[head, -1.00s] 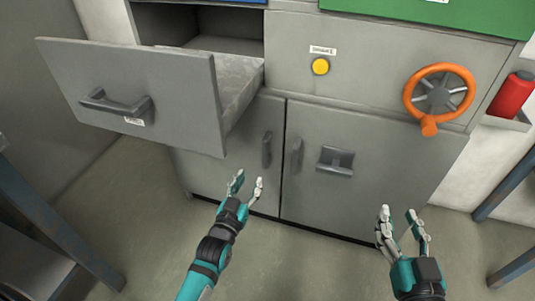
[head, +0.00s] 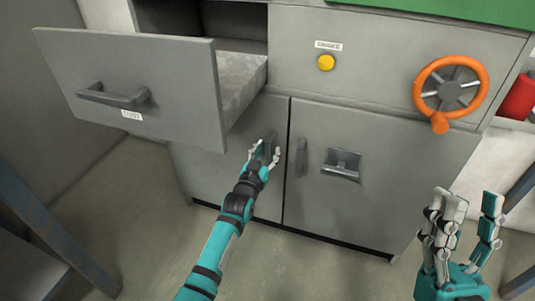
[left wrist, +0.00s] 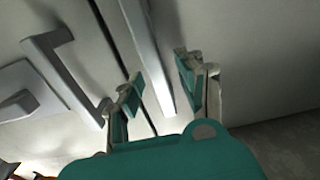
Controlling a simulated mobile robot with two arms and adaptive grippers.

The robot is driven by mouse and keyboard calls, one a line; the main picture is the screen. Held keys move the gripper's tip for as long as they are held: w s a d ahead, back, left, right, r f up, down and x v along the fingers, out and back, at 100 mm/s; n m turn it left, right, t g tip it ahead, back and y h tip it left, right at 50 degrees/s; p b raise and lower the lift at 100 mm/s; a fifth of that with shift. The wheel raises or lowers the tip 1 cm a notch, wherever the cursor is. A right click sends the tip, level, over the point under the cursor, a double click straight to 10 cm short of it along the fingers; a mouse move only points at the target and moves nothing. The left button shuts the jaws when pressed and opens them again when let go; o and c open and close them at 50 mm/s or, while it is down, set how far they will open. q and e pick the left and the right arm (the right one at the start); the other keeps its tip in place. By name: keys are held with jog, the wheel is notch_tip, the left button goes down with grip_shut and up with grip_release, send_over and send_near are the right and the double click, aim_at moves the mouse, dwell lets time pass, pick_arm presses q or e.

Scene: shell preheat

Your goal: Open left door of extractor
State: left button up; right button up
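The extractor's grey left door (head: 215,170) is closed, below the pulled-out drawer. Its upright bar handle (head: 269,143) is at the door's right edge, partly hidden by my left gripper (head: 264,152). In the left wrist view, the handle (left wrist: 148,55) runs between the two spread fingertips of my left gripper (left wrist: 160,92), with gaps visible beside it. My left gripper is open around the handle. My right gripper (head: 468,208) is open and empty, in front of the cabinet's right side.
The open drawer (head: 130,85) juts out above the left door. The closed right door (head: 400,190) has its own bar handle (head: 301,156) and a latch (head: 342,164). An orange wheel (head: 451,88) and yellow button (head: 326,62) are above it. The floor in front is clear.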

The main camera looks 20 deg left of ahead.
pick_arm(q)
jog(key=shift+w, duration=0.2)
grip_shut()
dwell(0.5)
